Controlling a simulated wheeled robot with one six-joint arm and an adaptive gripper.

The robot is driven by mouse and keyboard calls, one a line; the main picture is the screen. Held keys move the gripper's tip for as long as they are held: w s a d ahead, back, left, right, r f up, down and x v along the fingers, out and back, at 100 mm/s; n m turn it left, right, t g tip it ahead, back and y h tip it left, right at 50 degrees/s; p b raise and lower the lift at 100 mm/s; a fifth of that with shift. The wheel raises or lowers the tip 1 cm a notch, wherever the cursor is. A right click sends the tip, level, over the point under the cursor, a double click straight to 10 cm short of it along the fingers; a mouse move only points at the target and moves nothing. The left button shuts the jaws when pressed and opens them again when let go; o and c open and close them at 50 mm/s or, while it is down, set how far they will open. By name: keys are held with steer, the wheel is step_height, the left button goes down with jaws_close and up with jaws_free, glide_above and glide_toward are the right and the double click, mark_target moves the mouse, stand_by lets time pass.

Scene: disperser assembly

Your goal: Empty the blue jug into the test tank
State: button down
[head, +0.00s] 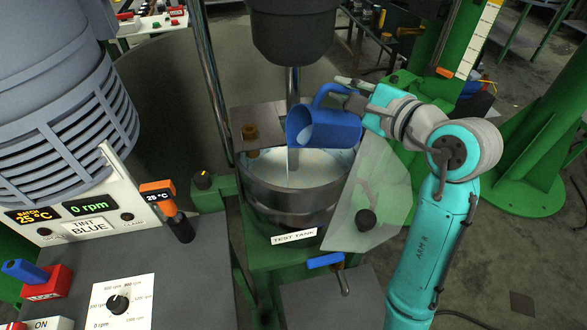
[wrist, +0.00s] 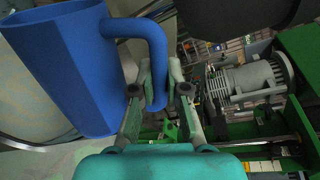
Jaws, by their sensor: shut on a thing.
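The blue jug (head: 335,128) is tipped over the test tank, with its mouth facing left and a pale interior showing. It also fills the left of the wrist view (wrist: 62,65). My gripper (head: 352,97) is shut on the jug's handle; in the wrist view its fingers (wrist: 160,95) are on either side of the blue handle (wrist: 152,45). The test tank (head: 290,208) is a metal vessel with whitish contents visible below the jug. A pale vertical strip shows under the jug's mouth; I cannot tell whether it is a stream or the mixer shaft.
The mixer shaft (head: 292,82) comes down from a dark housing (head: 291,30) behind the jug. A flat grey plate (head: 258,117) lies left of it. A clear guard (head: 368,195) stands at the tank's right. A control panel (head: 85,212) is at left.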

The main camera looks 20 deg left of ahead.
steer(key=shift+s+a+n+h+p, duration=0.3)
steer(key=shift+s+a+n+p, duration=0.45)
steer(key=shift+n+p, duration=0.3)
stand_by(7.0)
